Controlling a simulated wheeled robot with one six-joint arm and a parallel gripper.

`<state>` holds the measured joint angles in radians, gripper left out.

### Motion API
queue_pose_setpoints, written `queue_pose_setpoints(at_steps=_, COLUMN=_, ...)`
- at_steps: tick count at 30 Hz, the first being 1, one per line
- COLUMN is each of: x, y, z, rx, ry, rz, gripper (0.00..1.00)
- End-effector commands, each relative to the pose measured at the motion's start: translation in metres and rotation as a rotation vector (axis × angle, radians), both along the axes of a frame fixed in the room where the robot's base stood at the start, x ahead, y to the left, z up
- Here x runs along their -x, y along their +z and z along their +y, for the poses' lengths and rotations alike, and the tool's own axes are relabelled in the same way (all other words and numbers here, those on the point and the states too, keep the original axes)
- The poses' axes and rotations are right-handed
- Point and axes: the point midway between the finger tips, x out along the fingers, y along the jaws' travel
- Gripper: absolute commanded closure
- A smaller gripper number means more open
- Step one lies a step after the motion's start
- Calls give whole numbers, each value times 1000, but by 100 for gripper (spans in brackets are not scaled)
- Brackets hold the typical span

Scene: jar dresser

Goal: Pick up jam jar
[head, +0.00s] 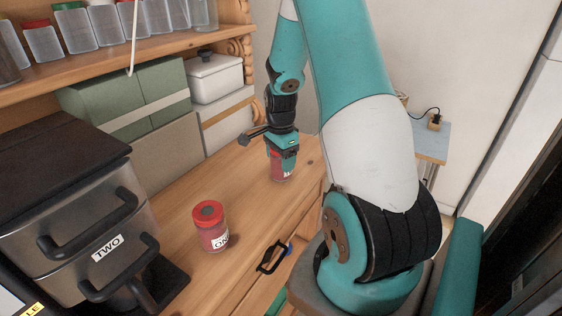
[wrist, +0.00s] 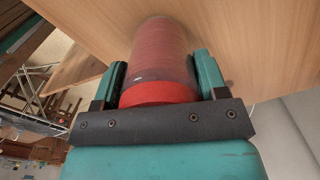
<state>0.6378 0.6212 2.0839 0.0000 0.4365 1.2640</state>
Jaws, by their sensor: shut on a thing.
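My gripper (head: 284,158) points down over the far right end of the wooden dresser top and is shut on a red-lidded jar (head: 283,174). In the wrist view this jar (wrist: 161,55) lies between the two fingers of my gripper (wrist: 160,85), with its red lid nearest the palm. Its body is clear with reddish contents. In the head view a bit of white label shows, too small to read. I cannot tell whether its base touches the wood. A second red-lidded jar (head: 211,232) with a partly visible label stands upright nearer the camera, apart from my gripper.
A steel two-drawer appliance (head: 75,215) marked TWO stands at the left. Green boxes (head: 130,97) and a white lidded container (head: 215,79) sit behind, under a shelf (head: 120,57) of clear jars. A black-handled item (head: 272,258) is at the front edge. A blue table (head: 432,142) is beyond.

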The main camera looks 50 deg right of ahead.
Motion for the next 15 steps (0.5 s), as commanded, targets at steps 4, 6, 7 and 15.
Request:
queue_pose_setpoints(at_steps=4, x=0, y=1, z=0, rx=0, ry=0, rz=-1, gripper=70)
queue_pose_setpoints(at_steps=6, x=0, y=1, z=0, rx=2, ry=0, rz=-2, gripper=70)
queue_pose_setpoints(at_steps=7, x=-1, y=2, z=0, rx=2, ry=0, rz=-2, gripper=70)
queue_pose_setpoints(at_steps=15, x=-1, y=31, z=-1, rx=5, ry=0, rz=-7, gripper=70)
